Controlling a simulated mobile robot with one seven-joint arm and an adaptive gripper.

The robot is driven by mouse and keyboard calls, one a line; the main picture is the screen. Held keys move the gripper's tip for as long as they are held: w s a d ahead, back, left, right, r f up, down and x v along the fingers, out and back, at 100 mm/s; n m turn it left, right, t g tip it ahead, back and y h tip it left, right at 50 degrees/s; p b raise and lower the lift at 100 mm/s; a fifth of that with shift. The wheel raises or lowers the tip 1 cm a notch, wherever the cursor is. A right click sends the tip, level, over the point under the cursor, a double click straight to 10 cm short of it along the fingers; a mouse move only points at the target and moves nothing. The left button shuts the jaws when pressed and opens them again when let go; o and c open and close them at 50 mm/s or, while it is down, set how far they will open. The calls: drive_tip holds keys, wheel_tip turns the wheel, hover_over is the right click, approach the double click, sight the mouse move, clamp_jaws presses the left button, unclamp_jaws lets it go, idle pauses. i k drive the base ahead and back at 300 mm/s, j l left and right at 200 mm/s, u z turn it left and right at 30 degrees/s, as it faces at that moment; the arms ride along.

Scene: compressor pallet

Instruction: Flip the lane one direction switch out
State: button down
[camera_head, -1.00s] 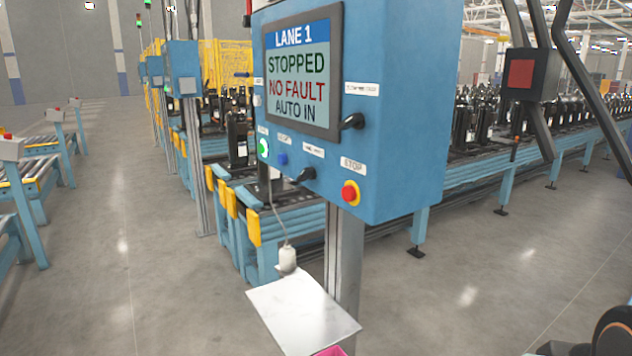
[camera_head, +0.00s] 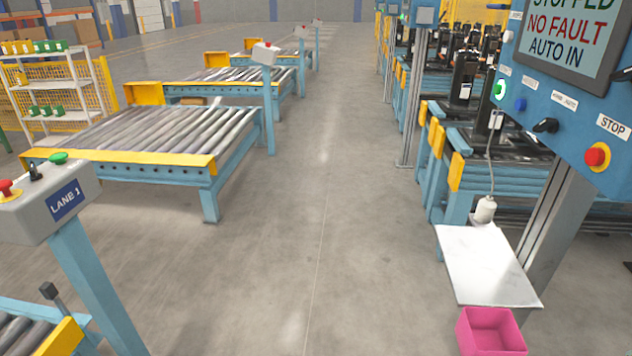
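The blue lane 1 control panel (camera_head: 560,110) is at the upper right, cut off by the frame. Its screen (camera_head: 570,35) reads "NO FAULT" and "AUTO IN", with the line above partly cut. A black rotary switch (camera_head: 545,125) sits on the panel's lower row, under a small label that seems to read "HAND AUTO". Another black knob (camera_head: 626,74) is just at the right edge, mostly cut off. I cannot read which switch sets direction. A grey "LANE 1" box (camera_head: 45,200) on a post at the left also has a small black switch (camera_head: 36,171). My gripper is not in view.
The panel also has a red stop button (camera_head: 597,156), a lit green button and a blue button. A white shelf (camera_head: 485,262) and a pink bin (camera_head: 491,333) are below it. Roller conveyors (camera_head: 150,135) stand at the left. The grey floor aisle between is clear.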

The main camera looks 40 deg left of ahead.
sight(34, 175)
drive_tip(key=u, duration=4.3)
drive_tip(key=z, duration=1.4)
drive_tip(key=i+l+z, duration=0.1)
drive_tip(key=i, duration=0.35)
